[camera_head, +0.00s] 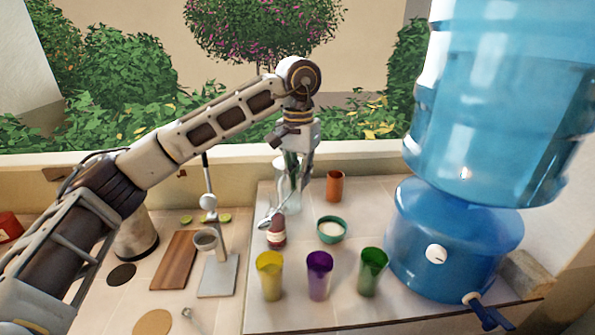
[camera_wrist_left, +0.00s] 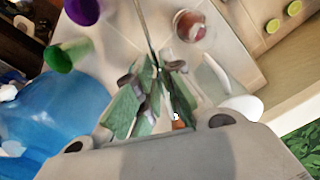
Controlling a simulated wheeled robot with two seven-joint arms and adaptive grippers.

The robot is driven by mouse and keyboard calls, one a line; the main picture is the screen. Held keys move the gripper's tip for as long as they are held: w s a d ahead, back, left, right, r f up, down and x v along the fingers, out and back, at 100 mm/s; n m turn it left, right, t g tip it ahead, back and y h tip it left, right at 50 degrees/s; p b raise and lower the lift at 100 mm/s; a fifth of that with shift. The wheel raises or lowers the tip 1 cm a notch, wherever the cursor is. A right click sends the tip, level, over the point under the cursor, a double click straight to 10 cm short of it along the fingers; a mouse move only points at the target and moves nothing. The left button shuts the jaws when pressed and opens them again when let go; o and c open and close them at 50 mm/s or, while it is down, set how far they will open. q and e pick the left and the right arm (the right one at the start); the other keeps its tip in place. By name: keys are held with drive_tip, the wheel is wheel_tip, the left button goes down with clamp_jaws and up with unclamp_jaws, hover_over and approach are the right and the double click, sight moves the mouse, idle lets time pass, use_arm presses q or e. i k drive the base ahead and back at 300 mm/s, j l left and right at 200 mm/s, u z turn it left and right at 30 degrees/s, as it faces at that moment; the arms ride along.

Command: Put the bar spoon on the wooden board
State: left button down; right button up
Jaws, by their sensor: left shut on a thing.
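The bar spoon shows as a thin silver shape (camera_head: 268,219) below my left gripper in the head view, in front of a clear glass and over the red-brown bottle. In the left wrist view its thin shaft (camera_wrist_left: 145,30) runs up from between the fingers. My left gripper (camera_head: 297,172) is shut on the spoon, pointing down above the counter; it also shows in the left wrist view (camera_wrist_left: 152,85). The wooden board (camera_head: 174,261) lies bare on the counter, left of and nearer than the gripper. My right gripper is not in view.
A metal stand (camera_head: 218,275) adjoins the board's right side. Yellow (camera_head: 270,276), purple (camera_head: 319,276) and green (camera_head: 371,272) cups stand in front. A teal bowl (camera_head: 331,230), orange cup (camera_head: 334,186) and blue water dispenser (camera_head: 452,240) are right.

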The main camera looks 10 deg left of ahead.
sight(176, 262)
drive_tip(key=k+j, duration=0.1)
drive_tip(key=k, duration=0.4)
drive_tip(key=k+j, duration=0.1)
drive_tip(key=k, duration=0.4)
